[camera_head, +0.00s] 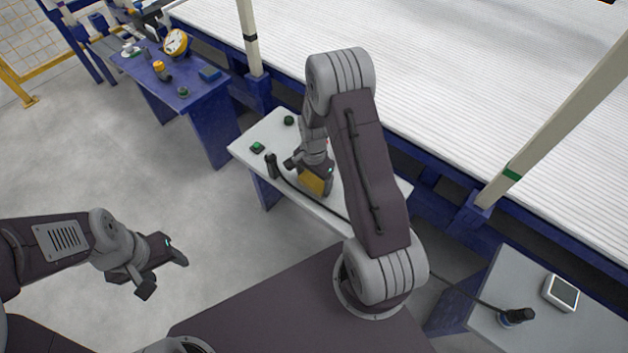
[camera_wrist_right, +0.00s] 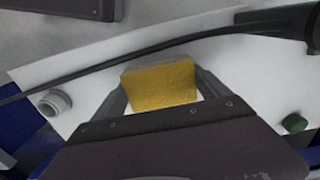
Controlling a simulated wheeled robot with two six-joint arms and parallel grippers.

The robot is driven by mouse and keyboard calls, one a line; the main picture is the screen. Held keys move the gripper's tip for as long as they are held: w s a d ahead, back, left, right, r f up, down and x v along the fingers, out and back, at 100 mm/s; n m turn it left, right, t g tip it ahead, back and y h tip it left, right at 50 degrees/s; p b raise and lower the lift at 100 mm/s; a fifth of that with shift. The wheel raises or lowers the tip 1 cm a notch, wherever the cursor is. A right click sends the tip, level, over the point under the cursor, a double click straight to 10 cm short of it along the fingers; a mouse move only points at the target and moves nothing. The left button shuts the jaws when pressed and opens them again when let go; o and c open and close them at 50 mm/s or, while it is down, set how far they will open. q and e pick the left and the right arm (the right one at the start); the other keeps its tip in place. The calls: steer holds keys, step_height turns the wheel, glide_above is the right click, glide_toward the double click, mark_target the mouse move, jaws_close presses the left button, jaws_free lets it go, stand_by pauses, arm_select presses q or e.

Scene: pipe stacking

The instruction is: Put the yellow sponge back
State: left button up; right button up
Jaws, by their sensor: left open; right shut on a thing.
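The yellow sponge (camera_head: 311,184) is in my right gripper (camera_head: 312,188), over the white table (camera_head: 245,147) in the head view. In the right wrist view the sponge (camera_wrist_right: 160,85) sits between the two fingers of the right gripper (camera_wrist_right: 160,98), which are shut on it. I cannot tell whether the sponge touches the table top. My left gripper (camera_head: 167,272) is open and empty, over the grey floor at the lower left.
A black tool with a cable (camera_head: 271,165) is on the white table, and the cable runs past the sponge. A grey table (camera_head: 570,325) at the right bears a device (camera_head: 562,292). A blue table (camera_head: 205,110) stands behind left.

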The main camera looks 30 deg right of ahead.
mark_target(314, 180)
steer(key=o, duration=1.3)
step_height(314, 180, up, 12)
steer(key=p, duration=0.5)
steer(key=s+a+r+n, duration=0.2)
steer(key=s+n, duration=0.2)
steer(key=s+a+r+n, duration=0.2)
steer(key=s+a+n, duration=0.1)
steer(key=s+n, duration=0.1)
steer(key=s+a+r+n+t, duration=0.1)
steer(key=s+a+r+n, duration=0.1)
steer(key=s+r+n, duration=0.1)
steer(key=shift+s+a+n, duration=0.15)
steer(key=shift+s+n, duration=0.7)
steer(key=shift+n, duration=0.25)
steer(key=shift+r, duration=0.1)
